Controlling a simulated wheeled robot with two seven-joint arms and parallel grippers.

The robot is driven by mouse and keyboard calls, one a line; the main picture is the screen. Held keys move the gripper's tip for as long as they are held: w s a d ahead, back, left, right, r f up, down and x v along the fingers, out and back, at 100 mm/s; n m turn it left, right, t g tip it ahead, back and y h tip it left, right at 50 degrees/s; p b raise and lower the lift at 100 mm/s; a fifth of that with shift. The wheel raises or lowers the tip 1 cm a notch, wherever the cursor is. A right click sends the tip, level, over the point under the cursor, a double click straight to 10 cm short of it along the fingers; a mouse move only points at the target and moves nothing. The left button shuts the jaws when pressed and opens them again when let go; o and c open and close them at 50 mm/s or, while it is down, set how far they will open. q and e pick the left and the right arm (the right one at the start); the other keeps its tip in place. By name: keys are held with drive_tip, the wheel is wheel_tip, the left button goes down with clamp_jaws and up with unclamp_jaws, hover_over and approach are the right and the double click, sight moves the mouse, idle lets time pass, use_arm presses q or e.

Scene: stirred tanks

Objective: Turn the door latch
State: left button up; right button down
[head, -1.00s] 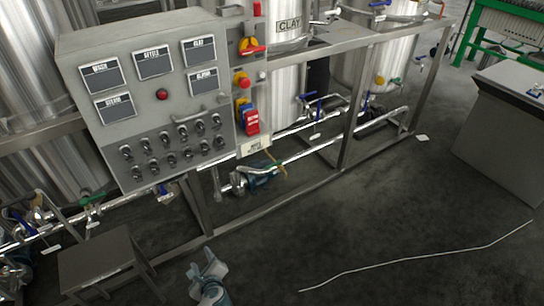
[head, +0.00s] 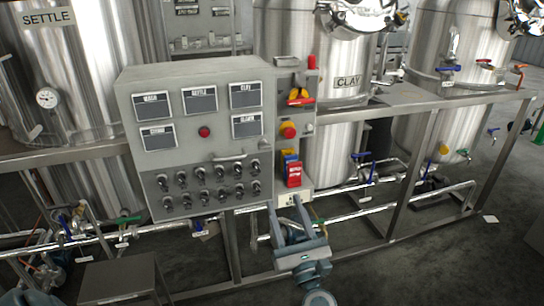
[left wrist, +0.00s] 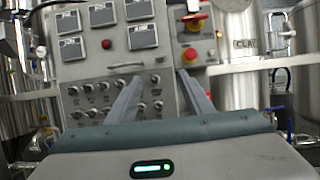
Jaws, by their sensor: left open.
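A grey control cabinet (head: 195,75) with labelled screens and rows of knobs stands at the centre left. A small pale bar-shaped handle (head: 229,158) shows on its front. It also shows in the left wrist view (left wrist: 128,66). I cannot tell whether this is the door latch. A red-and-yellow rotary switch (head: 299,97) is on the narrow panel right of the cabinet. My left gripper (head: 286,205) is open and empty, in front of and below the cabinet's lower right. In the left wrist view its fingers (left wrist: 158,85) point at the cabinet, apart from it. My right gripper is out of view.
A red emergency button (head: 288,131) and a red lockout tag (head: 294,175) sit below the switch. A steel frame (head: 412,170), pipes and tanks (head: 440,60) surround the cabinet. A low grey stand (head: 118,280) is at the lower left. Open floor lies at the right.

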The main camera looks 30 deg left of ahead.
use_arm(q)
drive_tip(key=shift+w, duration=0.1)
drive_tip(key=p, duration=0.4)
approach(266, 149)
drive_tip(key=x, duration=0.7)
drive_tip(key=shift+w+a+r, duration=0.15)
drive_tip(key=shift+w+a, duration=0.15)
drive_tip(key=shift+a, duration=0.05)
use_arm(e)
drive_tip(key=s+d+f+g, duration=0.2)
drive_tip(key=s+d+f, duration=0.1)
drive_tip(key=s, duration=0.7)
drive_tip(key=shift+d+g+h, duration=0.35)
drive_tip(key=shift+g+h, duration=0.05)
use_arm(q)
drive_tip(key=shift+c, duration=0.6)
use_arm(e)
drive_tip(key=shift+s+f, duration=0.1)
use_arm(q)
drive_tip(key=c, duration=0.9)
